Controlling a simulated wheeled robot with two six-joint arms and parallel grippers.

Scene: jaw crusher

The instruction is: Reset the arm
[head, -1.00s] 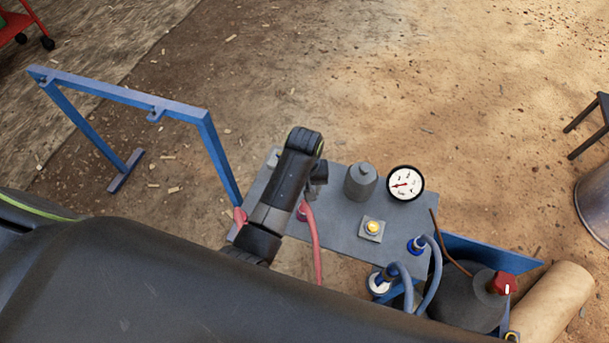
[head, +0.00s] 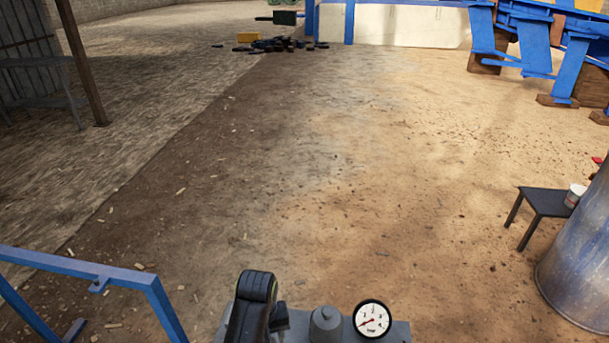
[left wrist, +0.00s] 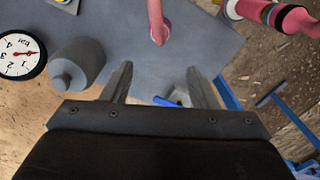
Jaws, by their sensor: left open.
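My left arm's dark wrist (head: 252,305) rises at the bottom of the head view, over the left part of a grey panel (head: 398,331). My left gripper (left wrist: 160,75) shows in the left wrist view, its two grey fingers apart with nothing held between them. It is above the panel (left wrist: 215,40), near a grey capped cylinder (left wrist: 78,68) and a red hose (left wrist: 156,22). In the head view the fingers are hidden or below the frame. My right gripper is in neither view.
A pressure gauge (head: 372,319) stands on the panel, right of my wrist. A blue frame (head: 100,272) stands at left. A dark stool (head: 545,203) and a metal drum (head: 580,260) stand at right. The middle floor is clear.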

